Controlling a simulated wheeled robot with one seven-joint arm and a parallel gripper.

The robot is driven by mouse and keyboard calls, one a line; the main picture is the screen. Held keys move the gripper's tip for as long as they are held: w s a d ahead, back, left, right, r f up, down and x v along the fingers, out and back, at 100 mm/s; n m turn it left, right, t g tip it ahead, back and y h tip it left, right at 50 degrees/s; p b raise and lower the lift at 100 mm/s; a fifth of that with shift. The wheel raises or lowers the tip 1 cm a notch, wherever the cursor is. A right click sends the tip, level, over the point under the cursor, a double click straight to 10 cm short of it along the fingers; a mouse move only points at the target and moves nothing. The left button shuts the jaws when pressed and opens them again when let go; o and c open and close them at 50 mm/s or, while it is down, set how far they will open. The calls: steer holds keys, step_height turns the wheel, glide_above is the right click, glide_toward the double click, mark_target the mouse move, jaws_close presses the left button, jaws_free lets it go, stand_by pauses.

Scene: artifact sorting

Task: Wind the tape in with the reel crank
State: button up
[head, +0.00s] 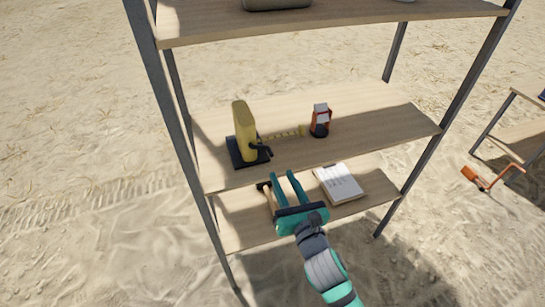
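The yellow tape reel (243,128) stands upright on a dark base (235,152) at the left of the middle shelf. A dark crank (263,149) sticks out at its lower right side. A length of yellow tape (283,134) extends from the reel to the right, with its end near the orange and black device. My gripper (284,174) is teal, with its two fingers apart and nothing seen between them. In the picture it is below and right of the crank, apart from it, in front of the shelf.
An orange and black device (320,122) stands on the middle shelf (385,125), right of the tape. A notebook (341,184) lies on the lower shelf, beside a partly hidden brown item. Grey posts (176,130) frame the shelves. An orange tool (476,177) is at the far right.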

mark_target(272, 157)
steer(key=shift+x, duration=4.85)
jaws_close()
